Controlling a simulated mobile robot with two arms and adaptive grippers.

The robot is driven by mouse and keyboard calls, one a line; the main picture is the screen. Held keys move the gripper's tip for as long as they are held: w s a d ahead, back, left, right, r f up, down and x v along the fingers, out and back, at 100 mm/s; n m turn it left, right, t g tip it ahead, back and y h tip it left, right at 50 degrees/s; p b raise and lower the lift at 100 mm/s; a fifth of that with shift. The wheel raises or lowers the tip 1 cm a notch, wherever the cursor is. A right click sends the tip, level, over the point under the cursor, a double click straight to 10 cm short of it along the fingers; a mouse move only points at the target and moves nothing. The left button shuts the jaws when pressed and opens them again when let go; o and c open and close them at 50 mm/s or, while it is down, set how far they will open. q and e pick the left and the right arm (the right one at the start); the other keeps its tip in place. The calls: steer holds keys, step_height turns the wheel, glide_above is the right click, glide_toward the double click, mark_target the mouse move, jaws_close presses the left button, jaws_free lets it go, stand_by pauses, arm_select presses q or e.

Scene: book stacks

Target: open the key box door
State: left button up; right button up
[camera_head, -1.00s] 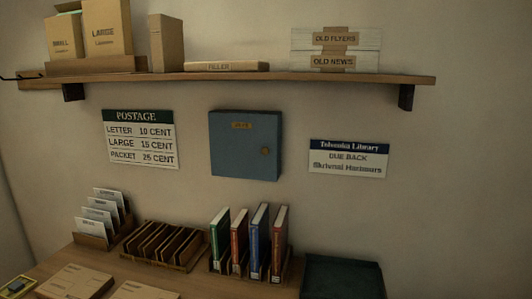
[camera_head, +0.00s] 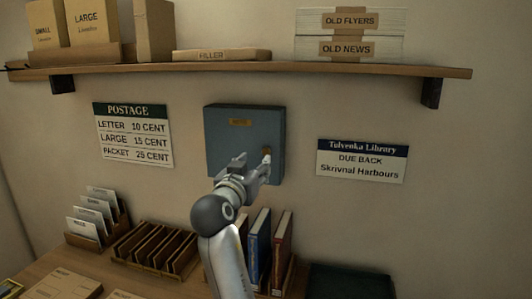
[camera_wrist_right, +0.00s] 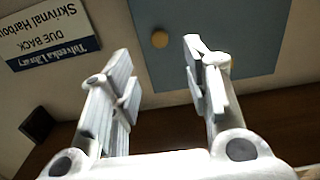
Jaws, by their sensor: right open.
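The key box (camera_head: 225,137) is a blue-grey square box on the wall with a small yellow label, and its door looks shut. It also fills the top of the right wrist view (camera_wrist_right: 240,30). Its round brass knob (camera_wrist_right: 160,39) shows there between and just beyond the fingertips; in the head view my finger partly covers it. My right gripper (camera_head: 253,163) is open in front of the box's lower right part, and its spread fingers also show in the wrist view (camera_wrist_right: 158,52). Whether a finger touches the door is unclear. My left gripper is out of view.
A wooden shelf (camera_head: 290,69) with boxes runs above the key box. A postage sign (camera_head: 134,137) and a library sign (camera_head: 361,160) flank it. Below, upright books (camera_head: 281,245), a slotted rack (camera_head: 150,249) and a letter holder (camera_head: 85,240) stand on the desk.

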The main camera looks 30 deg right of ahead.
mark_target(266, 153)
steer(key=p+x, duration=0.2)
steer(key=x, duration=0.6)
steer(key=shift+w+d+p, duration=0.25)
steer(key=shift+d+p, duration=0.1)
steer(key=shift+p, duration=0.05)
steer(key=shift+w+d, duration=0.35)
steer(key=shift+d, duration=0.05)
steer(key=shift+c, duration=0.6)
jaws_close()
